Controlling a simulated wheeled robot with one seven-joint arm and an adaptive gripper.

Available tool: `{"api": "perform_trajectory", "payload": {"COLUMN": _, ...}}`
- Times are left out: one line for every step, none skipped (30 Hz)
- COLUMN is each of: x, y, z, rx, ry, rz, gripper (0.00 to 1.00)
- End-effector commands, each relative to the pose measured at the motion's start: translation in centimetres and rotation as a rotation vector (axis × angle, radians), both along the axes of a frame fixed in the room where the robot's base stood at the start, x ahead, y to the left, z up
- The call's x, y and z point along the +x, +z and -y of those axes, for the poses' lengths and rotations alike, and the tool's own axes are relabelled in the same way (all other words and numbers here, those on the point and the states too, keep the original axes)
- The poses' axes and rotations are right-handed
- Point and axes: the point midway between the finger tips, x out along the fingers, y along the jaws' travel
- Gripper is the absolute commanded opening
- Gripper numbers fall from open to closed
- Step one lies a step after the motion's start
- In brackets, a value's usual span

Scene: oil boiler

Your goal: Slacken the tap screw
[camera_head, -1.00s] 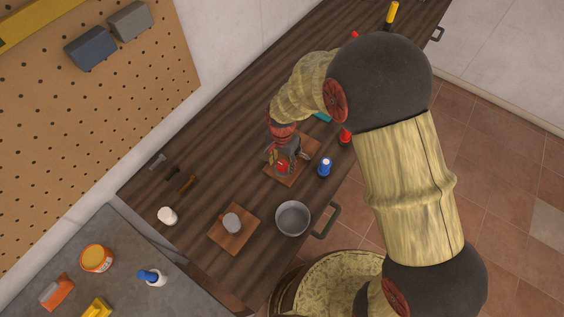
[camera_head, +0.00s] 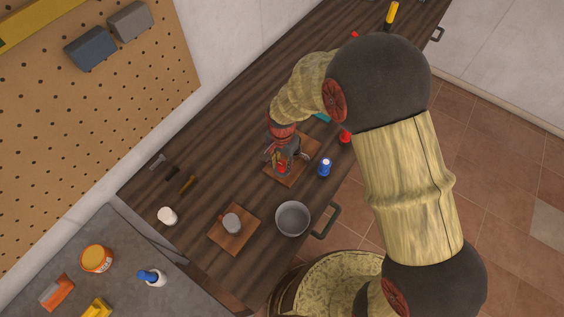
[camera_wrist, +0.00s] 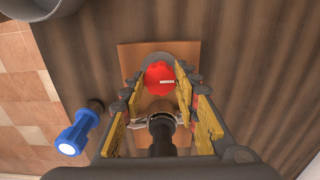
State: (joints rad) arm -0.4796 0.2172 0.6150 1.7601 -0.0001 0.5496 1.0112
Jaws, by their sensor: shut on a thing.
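The tap screw is a red round knob (camera_wrist: 160,78) with a short white mark, seen between my finger pads in the wrist view. It shows as a small red patch (camera_head: 281,170) under my gripper in the head view. My gripper (camera_wrist: 160,86) is shut on the knob, with a yellow pad on each side of it. A grey round part shows behind the knob. My gripper and wrist hide much of the fixture.
A blue-topped item (camera_head: 325,167) stands close to the board's right. A grey pot (camera_head: 292,219) and a small cup (camera_head: 232,221) on another board stand nearer the front. Bare dark worktop (camera_head: 225,145) lies left of the fixture.

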Motion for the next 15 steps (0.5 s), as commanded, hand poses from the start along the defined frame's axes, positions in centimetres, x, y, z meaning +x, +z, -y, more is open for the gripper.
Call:
{"api": "perform_trajectory", "payload": {"x": 0.02, "y": 0.01, "z": -0.02, "rx": 0.001, "ry": 0.0, "rz": 0.001, "gripper": 0.07}}
{"api": "perform_trajectory", "payload": {"x": 0.02, "y": 0.01, "z": -0.02, "rx": 0.001, "ry": 0.0, "rz": 0.001, "gripper": 0.06}}
{"api": "perform_trajectory", "payload": {"x": 0.02, "y": 0.01, "z": -0.02, "rx": 0.001, "ry": 0.0, "rz": 0.001, "gripper": 0.05}}
{"api": "perform_trajectory", "payload": {"x": 0.02, "y": 0.01, "z": -0.02, "rx": 0.001, "ry": 0.001, "rz": 0.001, "gripper": 0.05}}
{"api": "perform_trajectory", "payload": {"x": 0.02, "y": 0.01, "z": -0.02, "rx": 0.001, "ry": 0.002, "rz": 0.001, "gripper": 0.05}}
{"api": "perform_trajectory", "payload": {"x": 0.02, "y": 0.02, "z": -0.02, "rx": 0.001, "ry": 0.004, "rz": 0.001, "gripper": 0.05}}
{"api": "perform_trajectory", "payload": {"x": 0.04, "y": 0.02, "z": -0.02, "rx": 0.001, "ry": 0.007, "rz": 0.001, "gripper": 0.05}}
{"api": "perform_trajectory", "payload": {"x": 0.02, "y": 0.02, "z": -0.02, "rx": 0.001, "ry": 0.012, "rz": 0.001, "gripper": 0.05}}
{"api": "perform_trajectory", "payload": {"x": 0.04, "y": 0.02, "z": -0.02, "rx": 0.001, "ry": 0.02, "rz": 0.001, "gripper": 0.05}}
{"api": "perform_trajectory", "payload": {"x": 0.02, "y": 0.02, "z": -0.02, "rx": 0.001, "ry": 0.027, "rz": 0.0, "gripper": 0.05}}
{"api": "perform_trajectory", "payload": {"x": 0.02, "y": 0.01, "z": -0.02, "rx": 0.001, "ry": 0.035, "rz": 0.0, "gripper": 0.05}}
{"api": "perform_trajectory", "payload": {"x": 0.02, "y": 0.02, "z": -0.02, "rx": 0.001, "ry": 0.051, "rz": 0.0, "gripper": 0.05}}
{"api": "perform_trajectory", "payload": {"x": 0.02, "y": 0.02, "z": -0.02, "rx": 0.0, "ry": 0.063, "rz": 0.001, "gripper": 0.05}}
{"api": "perform_trajectory", "payload": {"x": 0.02, "y": 0.02, "z": -0.02, "rx": 0.0, "ry": 0.078, "rz": 0.001, "gripper": 0.05}}
{"api": "perform_trajectory", "payload": {"x": 0.02, "y": 0.01, "z": -0.01, "rx": 0.001, "ry": 0.1, "rz": 0.0, "gripper": 0.05}}
